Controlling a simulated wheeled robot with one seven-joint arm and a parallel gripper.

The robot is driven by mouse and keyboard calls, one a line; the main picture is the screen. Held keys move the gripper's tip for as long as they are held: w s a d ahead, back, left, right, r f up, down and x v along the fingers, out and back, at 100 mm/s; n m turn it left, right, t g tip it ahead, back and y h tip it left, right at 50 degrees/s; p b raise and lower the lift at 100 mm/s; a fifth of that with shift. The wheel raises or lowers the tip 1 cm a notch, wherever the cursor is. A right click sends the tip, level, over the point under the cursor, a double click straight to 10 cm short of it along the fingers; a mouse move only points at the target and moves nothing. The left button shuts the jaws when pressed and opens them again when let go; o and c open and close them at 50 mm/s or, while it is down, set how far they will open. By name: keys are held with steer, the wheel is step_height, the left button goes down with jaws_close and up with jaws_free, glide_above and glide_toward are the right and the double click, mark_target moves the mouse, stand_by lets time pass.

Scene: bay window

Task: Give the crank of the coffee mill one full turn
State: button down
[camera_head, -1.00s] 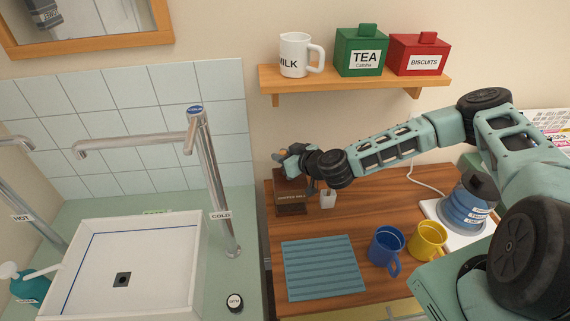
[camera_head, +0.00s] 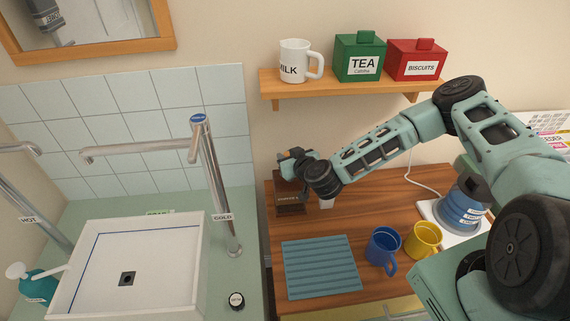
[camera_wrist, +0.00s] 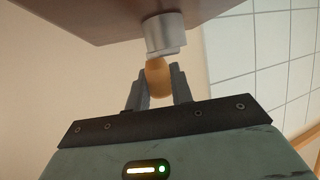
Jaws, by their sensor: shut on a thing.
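The coffee mill (camera_head: 289,199) is a dark brown box with a label on its front. It stands at the back left of the wooden counter, against the wall. My gripper (camera_head: 290,156) is at its top and, with my wrist, covers part of it and of the label. In the wrist view my gripper (camera_wrist: 157,76) is shut on the orange-brown crank knob (camera_wrist: 158,80), one finger on each side. Beyond the knob are a grey metal cylinder (camera_wrist: 165,35) and a brown surface (camera_wrist: 110,18), apparently the mill. The crank arm is mostly hidden.
A small white object (camera_head: 326,201) stands just right of the mill. A blue ribbed mat (camera_head: 320,267), a blue mug (camera_head: 383,246) and a yellow mug (camera_head: 422,241) are nearer. The shelf (camera_head: 350,83) hangs above; a tap (camera_head: 208,165) rises on the left.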

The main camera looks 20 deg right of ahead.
steer(key=shift+d+r+p, duration=0.1)
steer(key=shift+p, duration=0.2)
steer(key=shift+m+h, duration=0.4)
steer(key=shift+s+d+m+h+p, duration=0.1)
steer(key=shift+d+m+h+p, duration=0.2)
steer(key=shift+m+h+p, duration=0.15)
steer(key=shift+d+r+m+h+p, duration=0.1)
steer(key=shift+m+h+p, duration=0.15)
steer(key=shift+h+p, duration=0.3)
steer(key=shift+s+d+m+h, duration=0.1)
steer(key=shift+d+m+h, duration=0.15)
steer(key=shift+m+h, duration=0.2)
steer(key=shift+p, duration=0.4)
steer(key=shift+m+h, duration=0.35)
steer(key=shift+s+d+m+h+p, duration=0.15)
steer(key=shift+d+m+h+p, duration=0.15)
steer(key=shift+m+h+p, duration=0.25)
